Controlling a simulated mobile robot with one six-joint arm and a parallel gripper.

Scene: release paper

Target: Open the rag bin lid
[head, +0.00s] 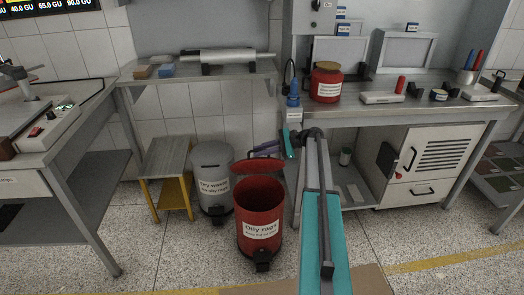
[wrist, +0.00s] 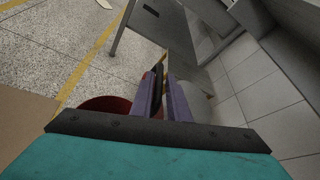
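The red rag bin (head: 259,222), labelled "Oily rags", stands on the floor at centre. Its lid (head: 257,166) is raised at the back, and the dark red inside of the bin shows below it. My gripper (head: 266,150), with purple fingers, is just above and behind the lid's upper edge. In the wrist view my gripper (wrist: 162,84) points down, its fingers a small gap apart. A dark strip shows in the gap; I cannot tell whether they touch it. A red part of the bin or lid (wrist: 105,104) shows left of the fingers, partly hidden.
A grey waste bin (head: 214,180) stands close left of the red bin, beside a yellow-legged step stool (head: 168,172). A workbench (head: 400,112) with a red jar (head: 326,84) is on the right.

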